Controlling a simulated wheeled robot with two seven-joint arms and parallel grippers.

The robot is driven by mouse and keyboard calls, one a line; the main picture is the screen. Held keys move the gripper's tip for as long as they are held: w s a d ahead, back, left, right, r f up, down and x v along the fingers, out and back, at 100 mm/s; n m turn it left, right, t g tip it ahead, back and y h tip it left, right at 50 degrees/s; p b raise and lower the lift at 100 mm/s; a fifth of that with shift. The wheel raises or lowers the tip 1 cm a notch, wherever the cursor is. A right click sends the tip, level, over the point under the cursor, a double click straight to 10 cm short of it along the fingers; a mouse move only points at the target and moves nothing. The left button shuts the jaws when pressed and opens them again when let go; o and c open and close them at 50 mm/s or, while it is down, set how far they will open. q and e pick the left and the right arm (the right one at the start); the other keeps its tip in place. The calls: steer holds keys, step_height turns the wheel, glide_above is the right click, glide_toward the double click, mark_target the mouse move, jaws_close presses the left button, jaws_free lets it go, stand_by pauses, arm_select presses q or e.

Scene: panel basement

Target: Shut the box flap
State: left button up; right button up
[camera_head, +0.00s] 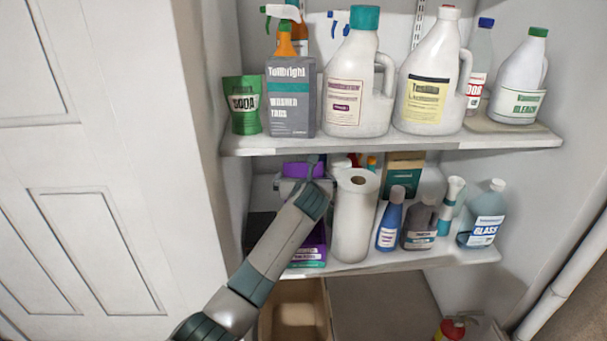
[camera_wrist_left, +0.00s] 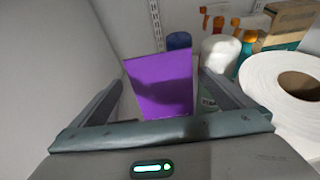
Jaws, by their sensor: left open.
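A purple box (camera_head: 312,243) with a white and green label stands on the lower shelf (camera_head: 400,262), left of the paper towel roll. Its purple flap (camera_head: 298,170) stands up above the shelf. The flap (camera_wrist_left: 160,85) also shows upright and slightly tilted in the left wrist view. My left gripper (camera_head: 305,177) is at the box's top, partly covering the box in the head view. In the left wrist view my left gripper (camera_wrist_left: 162,80) is open, with the flap visible between its fingers. I cannot tell whether it touches the flap. My right gripper is in neither view.
A paper towel roll (camera_head: 354,215) stands close right of my left gripper. Several bottles and a green box (camera_head: 402,176) stand further right. The upper shelf (camera_head: 390,146), loaded with jugs, is overhead. A white door (camera_head: 100,170) is at the left.

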mark_target(303, 171)
arm_select(q)
steer(key=shift+w, duration=1.05)
steer(key=shift+w+f, duration=0.2)
steer(key=shift+w, duration=0.55)
steer(key=c, duration=1.2)
steer(key=shift+o, duration=0.2)
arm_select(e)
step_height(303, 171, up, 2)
arm_select(q)
steer(key=shift+s+f, duration=0.1)
steer(key=shift+s, duration=0.1)
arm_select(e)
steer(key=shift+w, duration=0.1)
